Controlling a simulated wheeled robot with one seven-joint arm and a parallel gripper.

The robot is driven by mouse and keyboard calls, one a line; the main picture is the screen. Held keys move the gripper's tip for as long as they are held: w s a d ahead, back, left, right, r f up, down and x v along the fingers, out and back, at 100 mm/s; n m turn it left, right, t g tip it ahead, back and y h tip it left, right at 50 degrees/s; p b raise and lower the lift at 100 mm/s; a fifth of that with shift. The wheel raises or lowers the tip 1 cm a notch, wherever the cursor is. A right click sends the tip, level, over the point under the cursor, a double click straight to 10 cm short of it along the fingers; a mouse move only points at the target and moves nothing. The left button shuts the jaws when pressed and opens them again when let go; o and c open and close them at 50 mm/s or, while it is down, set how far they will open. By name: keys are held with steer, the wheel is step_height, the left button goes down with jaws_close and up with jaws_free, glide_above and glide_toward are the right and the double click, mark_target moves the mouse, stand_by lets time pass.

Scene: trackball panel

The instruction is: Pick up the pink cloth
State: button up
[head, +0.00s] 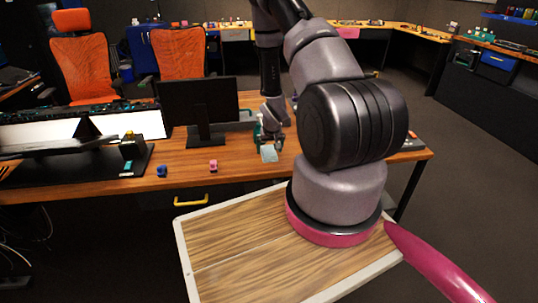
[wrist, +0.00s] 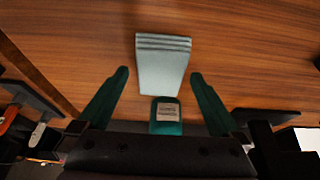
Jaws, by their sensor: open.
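A flat pink patch (head: 347,32) shows on the far bench at the back; it may be the pink cloth, but is too small to tell. No pink cloth shows in the wrist view. My gripper (head: 268,144) is over the wooden desk, far from that patch. In the wrist view my gripper (wrist: 159,76) has its green fingers spread apart. A pale grey-blue ridged object (wrist: 163,68) lies on the desk ahead of and between the fingertips. A green labelled block (wrist: 167,126) is nearer the palm; I cannot tell whether it is held.
The desk (head: 240,170) carries a monitor (head: 200,105), a small blue item (head: 162,171) and a small pink item (head: 213,165). Orange chairs (head: 85,68) stand behind it. A white-rimmed wooden tray top (head: 230,235) is in front, under my arm.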

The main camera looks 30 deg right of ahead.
steer(key=shift+x, duration=0.75)
steer(key=c, duration=1.2)
steer(key=shift+o, duration=0.2)
steer(key=shift+r, duration=0.1)
steer(key=shift+w+r, duration=0.1)
steer(key=shift+r, duration=0.75)
steer(key=shift+v, duration=1)
steer(key=s+a, duration=0.2)
steer(key=s, duration=0.6)
steer(key=s+a, duration=0.2)
steer(key=s, duration=0.6)
steer(key=shift+s+a, duration=0.4)
steer(key=shift+f, duration=0.1)
